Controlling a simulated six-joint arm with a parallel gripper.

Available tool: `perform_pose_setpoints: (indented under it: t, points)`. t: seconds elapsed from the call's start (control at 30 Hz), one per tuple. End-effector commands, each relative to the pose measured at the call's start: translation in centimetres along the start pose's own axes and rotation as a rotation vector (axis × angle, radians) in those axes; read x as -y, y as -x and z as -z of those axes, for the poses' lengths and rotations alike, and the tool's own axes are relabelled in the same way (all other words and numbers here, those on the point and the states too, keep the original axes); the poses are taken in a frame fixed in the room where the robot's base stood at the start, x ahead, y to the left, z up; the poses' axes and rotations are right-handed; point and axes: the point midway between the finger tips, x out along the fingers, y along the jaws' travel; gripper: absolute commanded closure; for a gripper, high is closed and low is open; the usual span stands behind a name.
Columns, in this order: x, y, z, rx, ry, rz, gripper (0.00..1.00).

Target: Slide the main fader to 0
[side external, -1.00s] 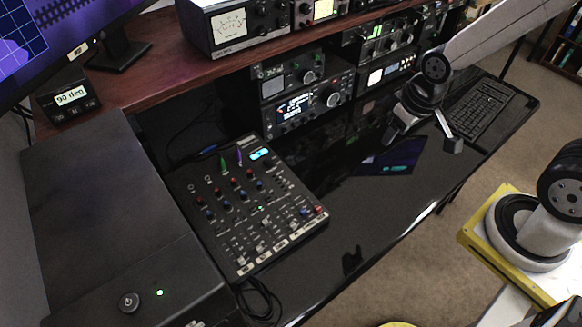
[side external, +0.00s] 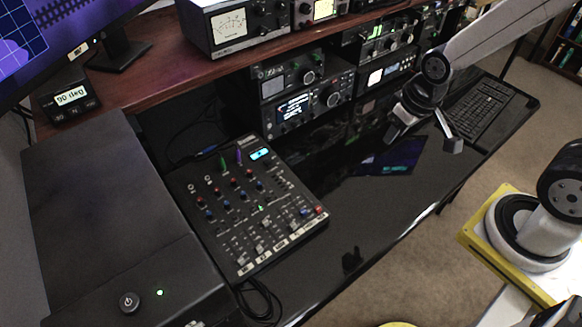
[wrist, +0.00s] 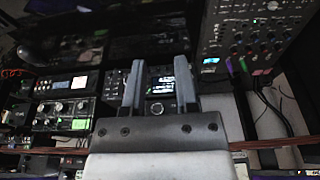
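The black mixer (side external: 205,232) lies on the dark desk at the middle left in the side view, with rows of coloured knobs and small faders near its front edge. I cannot tell which fader is the main one, nor read its setting. The mixer also shows at the upper right of the wrist view (wrist: 222,38), with its lit display (wrist: 211,61). My gripper (side external: 425,140) is open and empty, above the desk well to the right of the mixer. Its two fingers stand apart in the wrist view (wrist: 158,85).
A large black box (side external: 90,190) stands left of the mixer. Radio units (side external: 307,107) sit behind it under a wooden shelf (side external: 180,78). A keyboard (side external: 485,112) lies at the far right. The glossy desk (side external: 350,215) between mixer and gripper is mostly clear.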

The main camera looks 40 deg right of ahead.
Motion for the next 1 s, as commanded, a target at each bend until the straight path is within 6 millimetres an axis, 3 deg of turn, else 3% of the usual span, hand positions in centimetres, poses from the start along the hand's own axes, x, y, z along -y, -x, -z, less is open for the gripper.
perform_pose_setpoints:
  t: [0.37,0.7,1.0]
  points:
    - [2.0,-2.0,1.5,0.043,0.003,0.012,0.63]
    - [6.8,-7.3,3.4,0.131,0.003,0.021,0.63]
    - [11.2,-12.6,3.4,0.203,0.003,0.01,0.63]
